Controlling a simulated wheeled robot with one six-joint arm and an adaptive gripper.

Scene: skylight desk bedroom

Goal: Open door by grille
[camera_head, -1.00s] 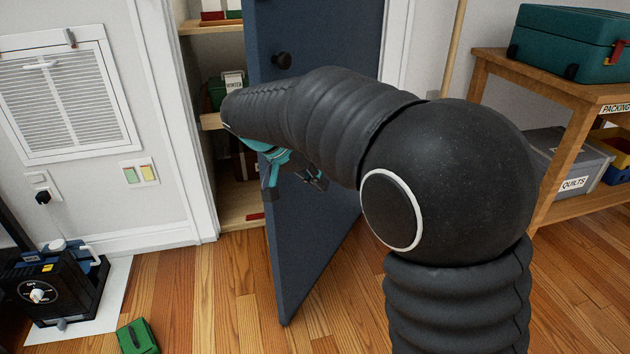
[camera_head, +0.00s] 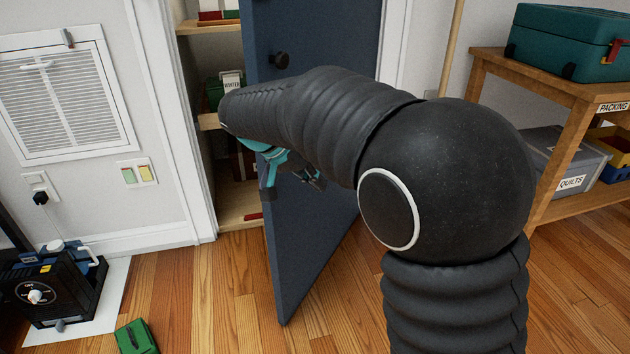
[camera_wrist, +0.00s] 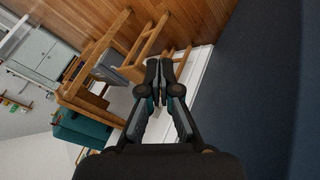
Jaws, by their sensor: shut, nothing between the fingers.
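The dark blue door (camera_head: 312,240) stands ajar in the head view, with its free edge out over the floor and shelves showing through the gap at its left. The white louvred grille (camera_head: 66,95) is on the wall to the left of the doorway.
A wooden shelf unit (camera_head: 560,95) with a teal case (camera_head: 565,45) and a grey quilts bin (camera_head: 572,165) stands at the right. A black device (camera_head: 45,290) and a small green box (camera_head: 136,337) are on the floor at the left. Wooden floor in front of the doorway is clear.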

